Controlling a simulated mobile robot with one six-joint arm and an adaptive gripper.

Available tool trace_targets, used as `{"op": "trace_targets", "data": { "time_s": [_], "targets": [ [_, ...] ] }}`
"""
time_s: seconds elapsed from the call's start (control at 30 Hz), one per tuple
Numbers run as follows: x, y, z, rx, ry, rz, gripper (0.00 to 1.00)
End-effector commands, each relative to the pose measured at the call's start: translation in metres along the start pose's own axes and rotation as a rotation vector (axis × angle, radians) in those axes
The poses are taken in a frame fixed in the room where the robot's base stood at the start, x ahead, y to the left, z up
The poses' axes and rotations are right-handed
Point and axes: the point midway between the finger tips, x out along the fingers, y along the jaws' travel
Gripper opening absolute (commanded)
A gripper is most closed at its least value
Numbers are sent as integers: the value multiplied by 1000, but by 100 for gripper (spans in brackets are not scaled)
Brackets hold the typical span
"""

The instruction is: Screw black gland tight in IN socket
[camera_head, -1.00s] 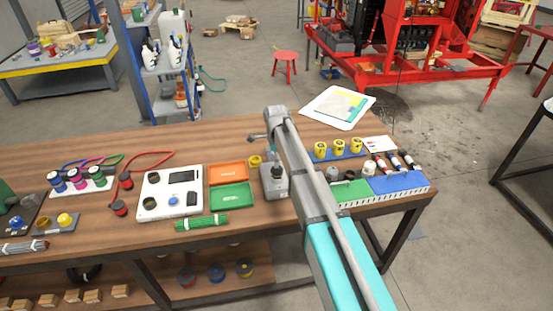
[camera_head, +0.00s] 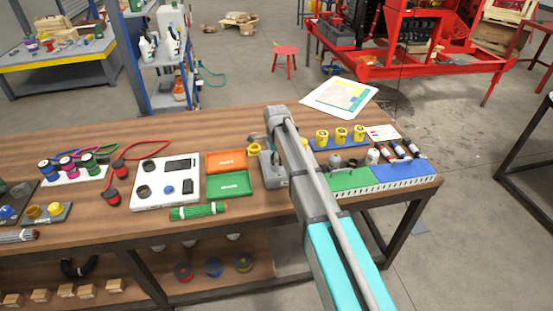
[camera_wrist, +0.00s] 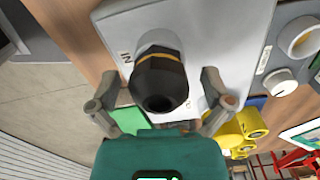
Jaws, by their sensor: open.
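The black gland (camera_wrist: 160,82) stands in the socket marked IN on the grey box (camera_wrist: 215,25) in the wrist view. Its hexagonal body and open bore face the camera, and a thin orange band shows behind it. I cannot tell how far it is seated. My gripper (camera_wrist: 158,74) is open, one finger on each side of the gland, with gaps visible at both sides. In the head view the grey box (camera_head: 271,172) is partly covered by my arm, and the gland and fingers are hidden there.
Orange (camera_head: 226,161) and green (camera_head: 231,185) trays and a white panel (camera_head: 166,201) lie left of the box. A green cable bundle (camera_head: 198,211) lies in front. Yellow parts (camera_head: 340,136) and a blue mat (camera_head: 402,173) are to the right. A red stool (camera_head: 286,58) stands behind.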

Motion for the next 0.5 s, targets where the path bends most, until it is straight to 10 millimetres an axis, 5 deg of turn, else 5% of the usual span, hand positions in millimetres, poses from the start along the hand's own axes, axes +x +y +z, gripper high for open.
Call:
{"op": "trace_targets", "data": {
  "time_s": [0.4, 0.5],
  "targets": [
    [2, 0, 0, 0, 0, 0, 100],
    [2, 0, 0, 0, 0, 0, 85]
  ]
}}
